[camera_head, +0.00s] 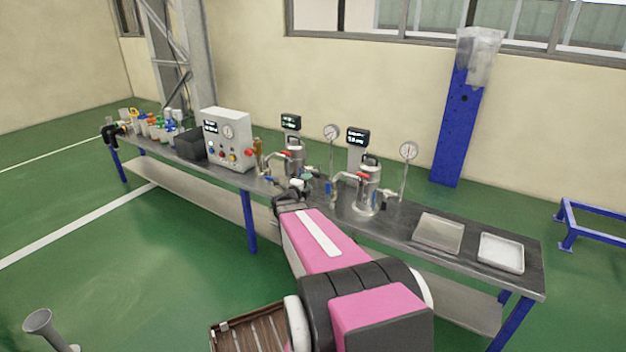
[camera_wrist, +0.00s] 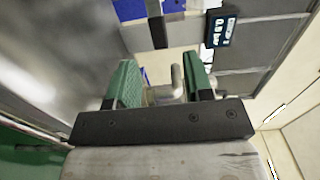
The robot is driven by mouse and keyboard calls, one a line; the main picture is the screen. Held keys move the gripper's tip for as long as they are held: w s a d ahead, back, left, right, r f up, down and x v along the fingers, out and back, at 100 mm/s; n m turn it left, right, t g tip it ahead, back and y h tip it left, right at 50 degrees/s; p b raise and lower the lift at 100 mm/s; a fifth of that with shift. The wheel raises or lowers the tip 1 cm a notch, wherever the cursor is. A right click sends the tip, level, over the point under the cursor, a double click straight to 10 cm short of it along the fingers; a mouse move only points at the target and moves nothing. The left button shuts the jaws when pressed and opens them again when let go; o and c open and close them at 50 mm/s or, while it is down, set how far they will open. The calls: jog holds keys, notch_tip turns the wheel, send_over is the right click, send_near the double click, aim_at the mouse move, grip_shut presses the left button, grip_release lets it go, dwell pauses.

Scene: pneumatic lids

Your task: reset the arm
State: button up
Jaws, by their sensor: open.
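My arm is pink and black in the head view and reaches forward over the front edge of the bench (camera_head: 395,222). My gripper (camera_head: 303,180) is at its far end, small and partly hidden, close to the left metal pot (camera_head: 295,158). In the wrist view my gripper (camera_wrist: 163,80) shows two green fingers standing apart. A pale bent pipe or handle (camera_wrist: 178,82) shows in the gap between them. I cannot tell whether either finger touches it.
A second metal pot (camera_head: 368,190) stands to the right, with gauges on thin stems nearby. A control box (camera_head: 228,138) and several coloured bottles stand left. Two shallow trays, one grey (camera_head: 438,233) and one white (camera_head: 501,253), lie at the right end. Green floor is open at left.

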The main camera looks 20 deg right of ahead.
jog(key=shift+v, duration=0.8)
